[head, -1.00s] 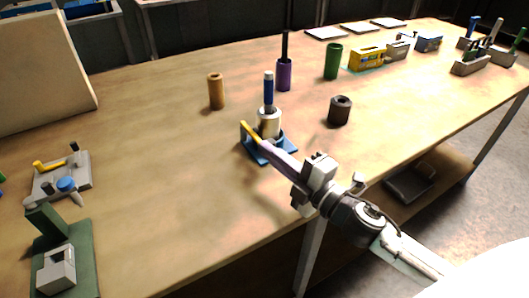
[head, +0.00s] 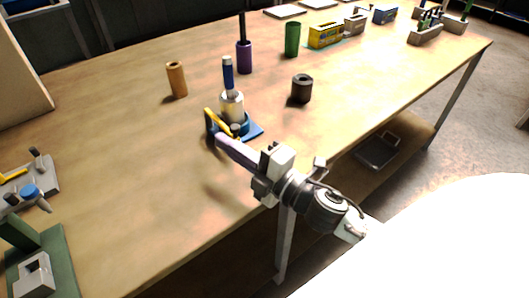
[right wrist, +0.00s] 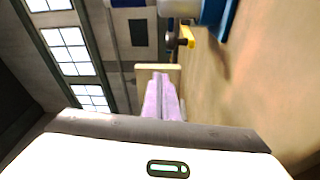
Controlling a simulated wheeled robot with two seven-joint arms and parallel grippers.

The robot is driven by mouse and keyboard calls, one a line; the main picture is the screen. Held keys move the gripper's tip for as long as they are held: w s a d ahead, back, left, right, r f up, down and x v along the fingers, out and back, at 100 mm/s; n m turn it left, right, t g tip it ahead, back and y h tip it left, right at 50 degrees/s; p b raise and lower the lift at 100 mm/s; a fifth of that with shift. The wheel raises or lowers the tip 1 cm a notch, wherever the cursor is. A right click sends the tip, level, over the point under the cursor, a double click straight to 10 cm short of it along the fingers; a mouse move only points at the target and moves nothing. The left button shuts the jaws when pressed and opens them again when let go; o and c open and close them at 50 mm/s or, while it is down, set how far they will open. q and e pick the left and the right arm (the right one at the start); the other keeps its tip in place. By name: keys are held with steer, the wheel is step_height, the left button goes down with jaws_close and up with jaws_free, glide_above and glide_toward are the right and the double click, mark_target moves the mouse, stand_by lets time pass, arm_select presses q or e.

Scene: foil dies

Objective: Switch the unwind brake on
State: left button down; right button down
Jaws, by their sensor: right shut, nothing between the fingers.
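A blue base (head: 254,131) on the table holds a silver cylinder (head: 231,105) with a blue-handled tool standing in it. A yellow lever (head: 212,117) slants along the base's near left side. My right gripper (head: 220,139) is shut and empty, its purple fingers just on the near side of the lever; I cannot tell whether they touch. The right wrist view shows the closed fingers (right wrist: 160,80), a pale yellow bar across their tips, and a yellow part (right wrist: 187,37) by the blue base (right wrist: 214,18). I see no label naming the brake. My left gripper is out of view.
Orange (head: 176,79), purple (head: 244,57), green (head: 292,39) and dark (head: 301,89) cylinders stand around the base. A grey fixture (head: 38,177) with a blue knob and a green stand (head: 50,262) are at the left. The table between is clear.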

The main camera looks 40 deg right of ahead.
steer(key=s+d+b, duration=0.1)
steer(key=s+d, duration=0.3)
steer(key=s, duration=0.3)
steer(key=shift+s+d+f+b, duration=0.3)
steer(key=shift+f+b, duration=0.05)
steer(key=shift+b, duration=0.05)
